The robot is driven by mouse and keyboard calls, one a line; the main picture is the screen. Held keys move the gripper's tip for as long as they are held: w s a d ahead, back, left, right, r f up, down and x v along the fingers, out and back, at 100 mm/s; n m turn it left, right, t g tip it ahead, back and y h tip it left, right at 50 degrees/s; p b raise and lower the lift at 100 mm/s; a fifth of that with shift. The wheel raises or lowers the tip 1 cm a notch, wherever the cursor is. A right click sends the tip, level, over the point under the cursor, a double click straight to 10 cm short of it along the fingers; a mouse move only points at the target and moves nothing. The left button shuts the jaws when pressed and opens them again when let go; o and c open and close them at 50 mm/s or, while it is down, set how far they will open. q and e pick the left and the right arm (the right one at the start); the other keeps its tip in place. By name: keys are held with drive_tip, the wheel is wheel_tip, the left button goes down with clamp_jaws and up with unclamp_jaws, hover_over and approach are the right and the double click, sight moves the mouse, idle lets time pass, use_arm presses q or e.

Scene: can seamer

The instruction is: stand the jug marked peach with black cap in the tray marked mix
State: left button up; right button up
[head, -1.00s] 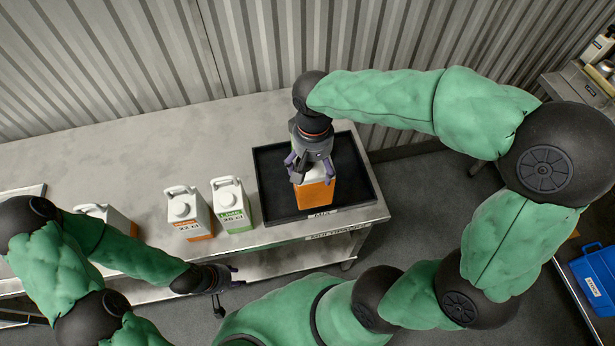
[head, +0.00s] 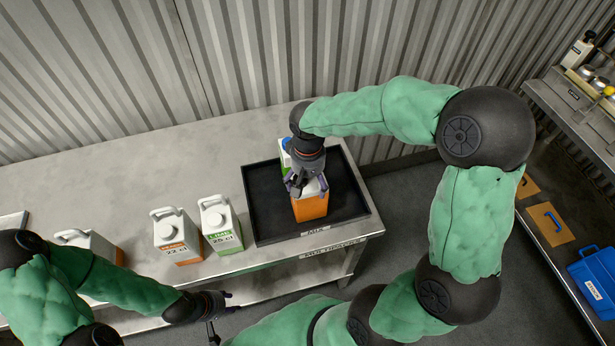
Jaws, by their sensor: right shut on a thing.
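A white jug with an orange lower band (head: 311,207) is upright over the floor of the black tray marked MIX (head: 256,222), near its front. I cannot tell whether its base touches the tray. My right gripper (head: 307,188) is shut on its top from above, hiding its cap and most of its label. Behind it in the tray stands another white jug with a blue cap and green band (head: 286,158), partly hidden by my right arm. My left gripper (head: 228,302) is empty, low at the table's front edge, away from the jugs; its opening is unclear.
Left of the tray stand a lime jug (head: 221,226) marked 25 cl and an orange-banded jug (head: 177,238) marked 22 cl. Another white jug (head: 92,243) is partly behind my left arm. A blue case (head: 597,280) sits at far right. The table's back left is clear.

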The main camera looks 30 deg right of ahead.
drive_tip(key=shift+w+f, duration=0.1)
drive_tip(key=shift+f, duration=0.05)
drive_tip(key=o, duration=1.5)
drive_tip(key=shift+c, duration=0.2)
wheel_tip(320, 180, up, 12)
drive_tip(key=p, duration=0.3)
